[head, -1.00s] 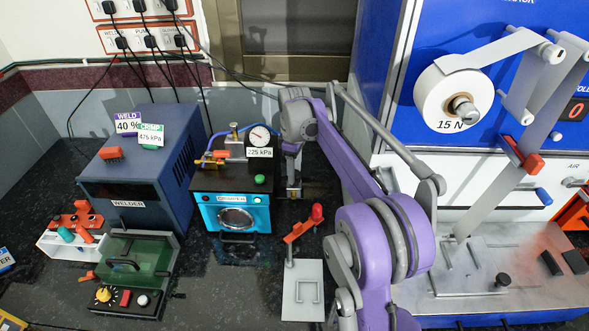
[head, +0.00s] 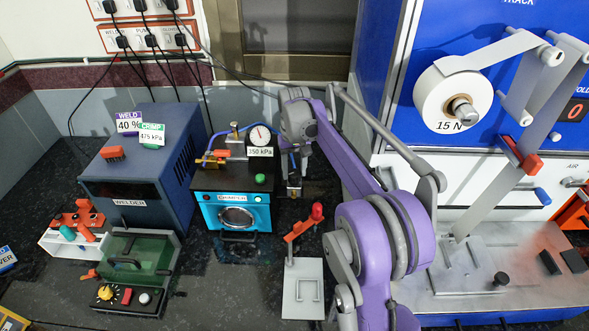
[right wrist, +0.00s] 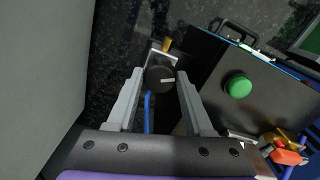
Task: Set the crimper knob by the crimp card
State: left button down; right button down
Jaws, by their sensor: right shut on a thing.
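The crimper (head: 236,186), a black and cyan machine, stands on the dark bench. Its dial gauge (head: 260,134) has a tag (head: 260,152) reading 350 kPa. The green crimp card (head: 151,135) on top of the welder reads 475 kPa. The round black crimper knob (right wrist: 158,78) with a pale pointer mark sits between the fingers of my right gripper (right wrist: 159,82) in the right wrist view. The gripper is shut on it at the crimper's right side. My left gripper is out of view.
The blue welder (head: 140,165) stands left of the crimper. A red-topped lever fixture (head: 303,228) stands in front of my right gripper. The large blue machine (head: 400,90) rises to the right. A blue hose (right wrist: 148,112) runs beneath the gripper.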

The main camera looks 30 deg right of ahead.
aim_at(294, 173)
jog(key=m, duration=0.6)
jog(key=shift+m, duration=0.3)
jog(key=m, duration=0.5)
jog(key=shift+m, duration=0.3)
jog(key=shift+c, duration=1.5)
grip_release()
jog(key=shift+a, duration=0.1)
notch_tip(294, 173, up, 11)
jog(key=p, duration=0.1)
jog(key=shift+f, duration=0.1)
